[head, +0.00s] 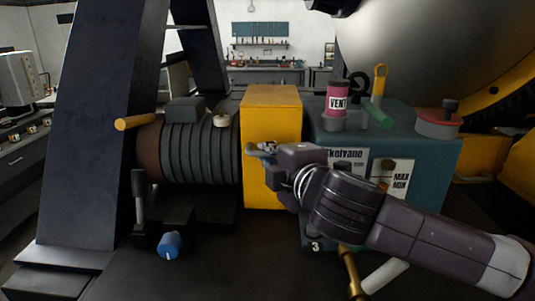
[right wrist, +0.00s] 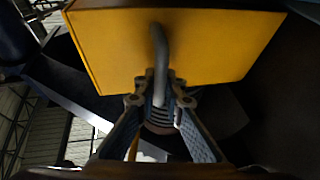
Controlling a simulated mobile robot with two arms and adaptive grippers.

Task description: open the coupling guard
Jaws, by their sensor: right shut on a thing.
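The coupling guard is a yellow box (head: 270,102) between the ribbed dark motor and the blue-green pump housing in the head view. Its yellow face (right wrist: 200,45) fills the upper part of the right wrist view, with a grey bar handle (right wrist: 160,50) on it. My right gripper (head: 262,149) is at the guard's front face, and in the right wrist view its fingers (right wrist: 160,105) are closed around the lower part of the handle. The guard appears seated between the two machines. My left gripper is not in view.
The ribbed motor (head: 188,150) stands left of the guard, with a blue knob (head: 170,244) below. The pump housing (head: 425,150) carries a pink VENT cap (head: 337,104) and a red-rimmed cap (head: 437,123). A dark slanted column (head: 95,130) rises at the left.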

